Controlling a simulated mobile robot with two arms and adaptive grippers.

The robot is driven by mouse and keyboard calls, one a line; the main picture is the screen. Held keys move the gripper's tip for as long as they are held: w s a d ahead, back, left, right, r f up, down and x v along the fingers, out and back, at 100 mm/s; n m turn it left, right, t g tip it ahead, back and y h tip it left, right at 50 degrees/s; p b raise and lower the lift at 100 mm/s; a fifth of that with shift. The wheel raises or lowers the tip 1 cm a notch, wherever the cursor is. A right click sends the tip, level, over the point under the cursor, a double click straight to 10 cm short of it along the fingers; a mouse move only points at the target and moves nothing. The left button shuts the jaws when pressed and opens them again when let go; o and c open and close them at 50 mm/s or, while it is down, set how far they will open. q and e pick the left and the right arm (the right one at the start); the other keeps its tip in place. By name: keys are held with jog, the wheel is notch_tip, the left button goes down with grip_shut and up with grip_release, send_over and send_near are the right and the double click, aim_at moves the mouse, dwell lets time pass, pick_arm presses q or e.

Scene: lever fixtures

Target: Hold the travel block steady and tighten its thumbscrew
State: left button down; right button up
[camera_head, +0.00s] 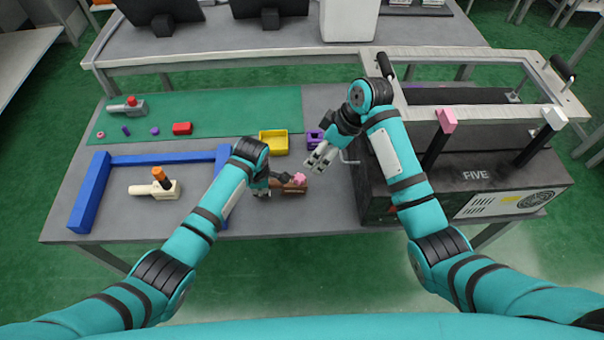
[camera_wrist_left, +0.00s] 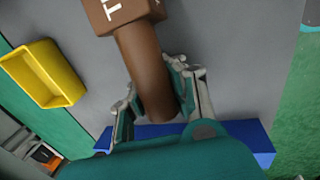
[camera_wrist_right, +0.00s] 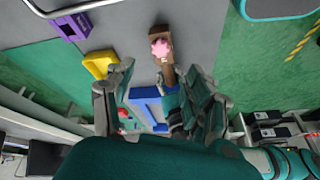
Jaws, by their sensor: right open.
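The travel block is a brown block (camera_head: 294,188) with a pink star-shaped thumbscrew (camera_head: 300,178) on top, near the table's front middle. In the left wrist view, its lettered body (camera_wrist_left: 122,12) carries a round brown handle (camera_wrist_left: 145,70). My left gripper (camera_wrist_left: 155,95) is shut around this handle, one finger on each side. In the head view, my left gripper (camera_head: 262,187) is at the block's left end. My right gripper (camera_head: 317,162) is open, above and right of the thumbscrew. In the right wrist view, the thumbscrew (camera_wrist_right: 160,48) shows beyond the spread fingers, apart from them.
A yellow bin (camera_head: 274,142) and a purple holder (camera_head: 314,140) stand behind the block. A blue frame (camera_head: 88,192) and a cream piece with an orange knob (camera_head: 158,189) are at left. A large black machine (camera_head: 465,178) stands close on the right.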

aim_at(301, 177)
jog(key=x, duration=1.1)
jog(key=shift+a+f, duration=0.15)
jog(key=shift+a, duration=0.1)
grip_shut()
jog(key=shift+s+m+t+h, duration=0.1)
jog(key=shift+m+t+h, duration=0.3)
jog(key=shift+m, duration=2.6)
